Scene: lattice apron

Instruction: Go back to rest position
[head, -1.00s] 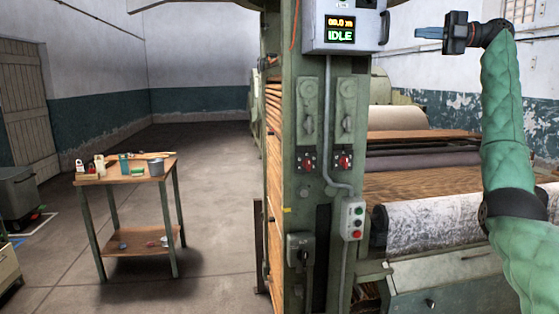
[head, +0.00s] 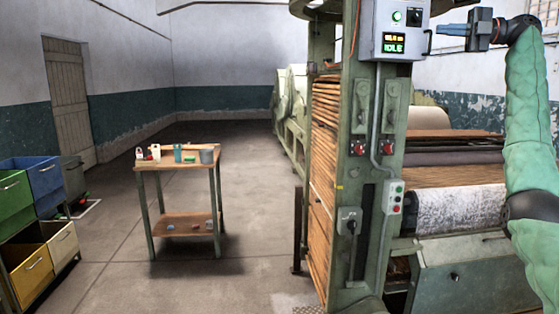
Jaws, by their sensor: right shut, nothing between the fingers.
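My right gripper (head: 455,29) shows at the upper right in the head view, at the end of my green-sleeved right arm. Its blue fingers point left and are shut, with nothing between them. It is raised, and in the picture its fingertips lie just right of the grey control box (head: 403,28) with the IDLE display. I cannot tell the depth gap between them. My left gripper and left arm are not in view.
A green machine (head: 340,150) with fabric rolls (head: 460,211) fills the right side. A small wooden table (head: 183,166) with several items stands left of centre. Colored bins (head: 45,178) stand at the far left. Open floor (head: 255,215) lies between table and machine.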

